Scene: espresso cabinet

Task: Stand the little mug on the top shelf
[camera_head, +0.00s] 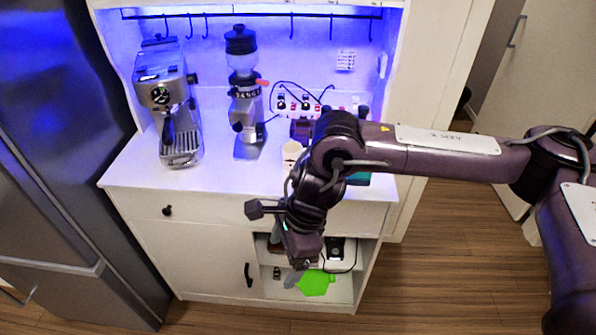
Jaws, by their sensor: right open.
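A small cream cup, which looks like the little mug (291,152), stands on the white counter (222,176), partly hidden behind my right arm. My right gripper (284,258) is below the counter's front edge, in front of the open lower compartment. Its grey fingers are apart and I see nothing held between them. The gripper is lower than the mug and apart from it. No shelf above the hook rail (270,15) shows; the cabinet's upper part is cut off by the picture's top edge. My left gripper is not in view.
An espresso machine (168,105) and a coffee grinder (244,100) stand on the counter's left and middle. A power strip (297,104) is behind. The lower compartment holds a bright green item (316,284). A fridge (45,130) borders the left. Counter front left is clear.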

